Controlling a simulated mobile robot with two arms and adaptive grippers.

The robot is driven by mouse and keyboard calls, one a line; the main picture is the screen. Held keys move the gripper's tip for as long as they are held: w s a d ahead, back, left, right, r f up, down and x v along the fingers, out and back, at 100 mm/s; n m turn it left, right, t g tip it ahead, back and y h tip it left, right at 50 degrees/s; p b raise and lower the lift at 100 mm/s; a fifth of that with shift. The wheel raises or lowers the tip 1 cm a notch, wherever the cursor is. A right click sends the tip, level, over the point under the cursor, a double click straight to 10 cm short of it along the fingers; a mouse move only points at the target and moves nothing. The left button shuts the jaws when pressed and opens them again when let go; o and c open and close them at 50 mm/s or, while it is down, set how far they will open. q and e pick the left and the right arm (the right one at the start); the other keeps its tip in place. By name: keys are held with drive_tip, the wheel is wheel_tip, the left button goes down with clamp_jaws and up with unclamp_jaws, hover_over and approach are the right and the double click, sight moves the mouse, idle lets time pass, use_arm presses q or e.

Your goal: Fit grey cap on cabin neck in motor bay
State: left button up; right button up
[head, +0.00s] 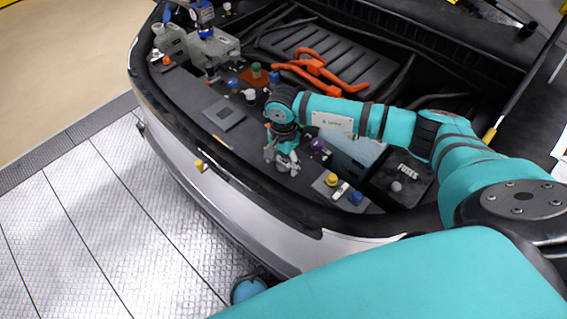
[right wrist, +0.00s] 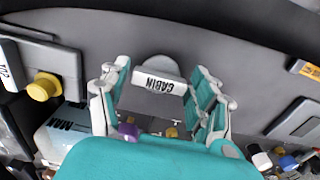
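My right gripper (head: 283,160) is low over the front ledge of the motor bay, fingers pointing down. In the right wrist view its two fingers (right wrist: 160,88) stand apart. Between them shows a white label reading CABIN (right wrist: 158,84), upside down, with a rounded grey piece (right wrist: 160,66) behind it. I cannot tell whether that piece is the cabin neck, its cap or a label mount. No cap shows held in the fingers. A grey knob (head: 397,187) sits by the FUSES box; I cannot tell if it is the grey cap. My left gripper does not show.
A purple cap (head: 318,144) is just right of the right gripper. A yellow cap (head: 332,180) and a blue cap (head: 356,198) are farther right. Green (head: 256,70) and white (head: 250,96) caps stand behind left. Orange cables (head: 318,66) cross the bay. A flat grey plate (head: 224,114) lies left.

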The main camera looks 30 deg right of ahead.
drive_tip(key=c, duration=0.7)
drive_tip(key=shift+c, duration=0.2)
drive_tip(key=shift+r, duration=0.15)
